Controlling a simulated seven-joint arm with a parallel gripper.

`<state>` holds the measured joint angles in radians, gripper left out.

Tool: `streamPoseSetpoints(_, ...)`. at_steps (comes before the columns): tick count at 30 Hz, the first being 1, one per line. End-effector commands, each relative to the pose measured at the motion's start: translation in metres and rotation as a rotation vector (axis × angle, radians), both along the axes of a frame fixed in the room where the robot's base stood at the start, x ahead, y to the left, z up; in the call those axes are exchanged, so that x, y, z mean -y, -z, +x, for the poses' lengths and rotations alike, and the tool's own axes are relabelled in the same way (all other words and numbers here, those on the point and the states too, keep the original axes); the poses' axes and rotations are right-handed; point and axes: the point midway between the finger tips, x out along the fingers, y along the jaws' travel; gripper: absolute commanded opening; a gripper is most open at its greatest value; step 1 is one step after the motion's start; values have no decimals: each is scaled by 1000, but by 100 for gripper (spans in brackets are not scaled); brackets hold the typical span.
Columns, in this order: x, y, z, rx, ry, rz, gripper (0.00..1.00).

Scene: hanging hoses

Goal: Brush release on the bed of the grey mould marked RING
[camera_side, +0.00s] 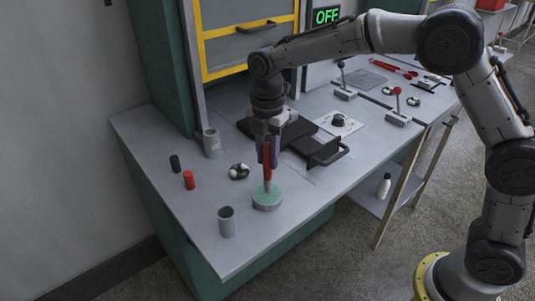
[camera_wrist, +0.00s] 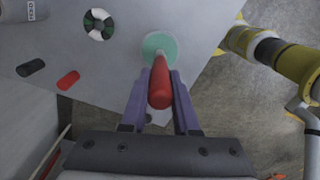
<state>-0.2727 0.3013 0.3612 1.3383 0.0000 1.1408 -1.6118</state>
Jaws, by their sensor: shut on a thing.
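My gripper (camera_side: 268,158) points down over the front of the grey bench, its purple fingers shut on a red-handled brush (camera_wrist: 160,88). The brush stands nearly upright, its pale lower end at the green top of a low round grey pot (camera_side: 267,203). The green surface (camera_wrist: 158,45) also shows in the wrist view. Whether the bristles are in the green stuff or just above it, I cannot tell. A dark flat plate (camera_side: 303,138) with a black handle (camera_side: 334,157) lies behind the gripper, partly hidden by it. No RING marking is readable in either view.
Two grey cups (camera_side: 227,222) (camera_side: 212,144) stand to the left. A round black-and-white piece (camera_side: 238,172), a red cylinder (camera_side: 188,180) and a black cylinder (camera_side: 175,163) lie near them. A knob panel (camera_side: 338,122) and levers (camera_side: 398,108) are at the right.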

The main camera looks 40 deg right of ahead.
Motion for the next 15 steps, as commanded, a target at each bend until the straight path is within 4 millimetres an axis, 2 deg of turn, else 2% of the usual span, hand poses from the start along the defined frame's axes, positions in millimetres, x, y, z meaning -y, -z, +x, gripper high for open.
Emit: streamPoseSetpoints(15,0,6,0,0,0,0,0)
